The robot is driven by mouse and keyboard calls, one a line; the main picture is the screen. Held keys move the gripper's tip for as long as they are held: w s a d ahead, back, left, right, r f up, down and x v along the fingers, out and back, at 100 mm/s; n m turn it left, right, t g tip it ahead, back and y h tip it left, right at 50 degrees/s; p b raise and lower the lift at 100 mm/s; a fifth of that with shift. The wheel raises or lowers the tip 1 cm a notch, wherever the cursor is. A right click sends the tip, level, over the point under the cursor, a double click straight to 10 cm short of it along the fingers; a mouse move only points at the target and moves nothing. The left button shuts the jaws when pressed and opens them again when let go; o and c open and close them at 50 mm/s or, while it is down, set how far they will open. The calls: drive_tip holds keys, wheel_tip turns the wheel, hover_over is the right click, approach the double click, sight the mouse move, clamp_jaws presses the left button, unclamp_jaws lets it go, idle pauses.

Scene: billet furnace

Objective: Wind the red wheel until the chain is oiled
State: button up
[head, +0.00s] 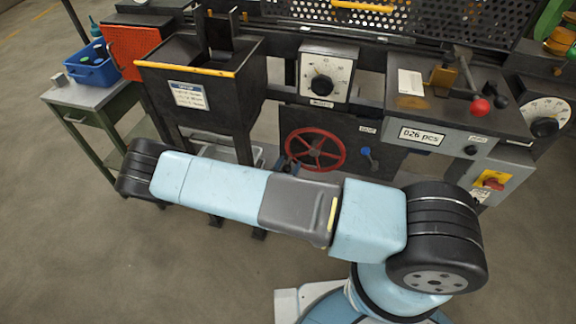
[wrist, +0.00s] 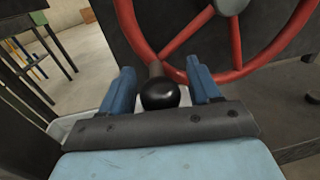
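The red wheel (head: 313,149) is mounted on the dark front panel of the machine, low in the middle of the head view. Its rim (wrist: 146,38) and spokes fill the top of the wrist view. A black ball knob (wrist: 160,94) on a short stem stands out from the lower part of the rim. My gripper (wrist: 160,78) has one blue finger on each side of the knob and stem. The fingers are apart, with gaps showing beside the knob. In the head view my forearm hides most of the gripper. I cannot make out the chain in either view.
A blue lever (head: 368,155) sits right of the wheel. A black hopper (head: 200,85) stands to its left, with a dial (head: 322,84) above. A counter display (head: 422,136) and a red-knobbed lever (head: 480,107) are at right. A side table (head: 95,92) holds a blue bin (head: 90,68).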

clamp_jaws()
idle(0.3)
